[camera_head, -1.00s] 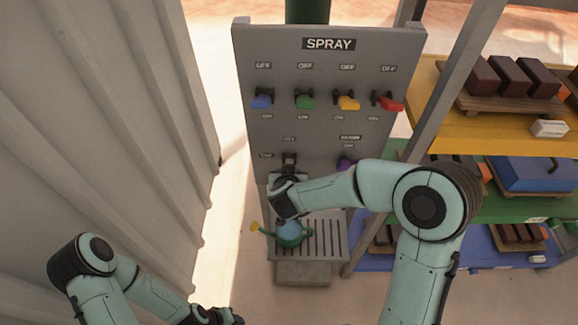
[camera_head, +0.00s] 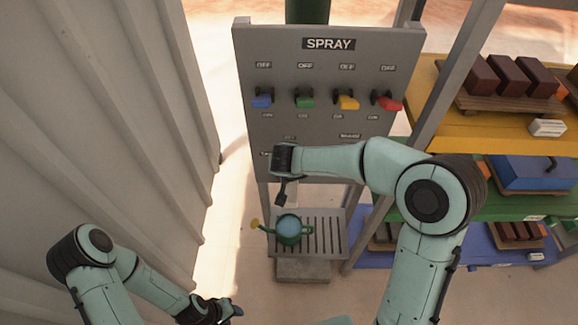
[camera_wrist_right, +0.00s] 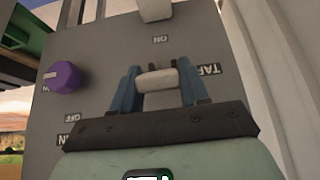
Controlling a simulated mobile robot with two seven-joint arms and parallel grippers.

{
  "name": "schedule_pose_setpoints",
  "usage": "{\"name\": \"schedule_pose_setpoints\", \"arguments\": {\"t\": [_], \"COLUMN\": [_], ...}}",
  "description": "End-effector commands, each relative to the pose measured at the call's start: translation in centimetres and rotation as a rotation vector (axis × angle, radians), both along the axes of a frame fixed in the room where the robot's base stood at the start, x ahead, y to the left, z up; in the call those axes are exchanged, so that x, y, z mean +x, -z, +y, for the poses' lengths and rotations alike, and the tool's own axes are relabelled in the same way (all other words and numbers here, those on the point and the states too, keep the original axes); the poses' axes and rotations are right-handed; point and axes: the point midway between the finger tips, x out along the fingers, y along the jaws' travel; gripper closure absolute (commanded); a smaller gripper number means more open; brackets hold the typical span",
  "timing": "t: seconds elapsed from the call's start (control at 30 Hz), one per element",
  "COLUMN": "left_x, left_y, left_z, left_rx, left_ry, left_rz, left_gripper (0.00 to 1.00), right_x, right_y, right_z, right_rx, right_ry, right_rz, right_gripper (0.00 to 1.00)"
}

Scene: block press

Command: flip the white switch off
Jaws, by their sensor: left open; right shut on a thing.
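The white switch (camera_wrist_right: 157,79) shows in the right wrist view as a pale bar across the gap between the blue fingers. My right gripper (camera_wrist_right: 158,90) is shut on it, in front of the grey panel. An upside-down ON label shows beyond the fingers. In the head view my right wrist covers the switch, and its exact tilt cannot be told. My left gripper (camera_head: 236,312) is at the bottom edge of the head view, open and empty, far from the panel.
The grey SPRAY panel (camera_head: 262,42) carries blue, green, yellow and red levers. A purple knob (camera_wrist_right: 62,77) is beside the switch. Shelves are at right, a ribbed wall at left.

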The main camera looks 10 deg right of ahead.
Motion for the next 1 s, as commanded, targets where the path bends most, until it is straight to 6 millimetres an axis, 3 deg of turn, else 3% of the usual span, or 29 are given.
{"name": "schedule_pose_setpoints", "arguments": {"t": [0.17, 0.2, 0.23, 0.53, 0.67, 1.0], "left_x": [0.1, 0.1, 0.1, 0.0, 0.0, 0.0], "left_y": [0.0, 0.0, 0.0, 0.0, 0.0, 0.0], "left_z": [0.0, 0.0, 0.0, 0.0, 0.0, 0.0], "left_rx": [0.000, 0.000, 0.000, 0.000, 0.000, 0.000], "left_ry": [0.000, 0.000, 0.000, 0.000, 0.000, 0.000], "left_rz": [-0.001, -0.001, -0.001, -0.001, -0.001, -0.001], "left_gripper": [0.57, 0.57, 0.57, 0.57, 0.57, 0.57], "right_x": [0.1, 0.1, 0.1, 0.0, -0.4, -4.2], "right_y": [-0.2, -0.2, -0.2, -0.2, -1.0, -7.1], "right_z": [0.0, 0.0, 0.0, 0.0, 0.2, 1.2], "right_rx": [0.002, 0.002, 0.002, 0.000, 0.002, 0.003], "right_ry": [0.001, 0.001, 0.001, 0.002, 0.003, 0.003], "right_rz": [-0.006, -0.006, -0.006, -0.003, -0.006, -0.009], "right_gripper": [1.00, 0.43, 0.34, 0.34, 0.34, 0.34]}}
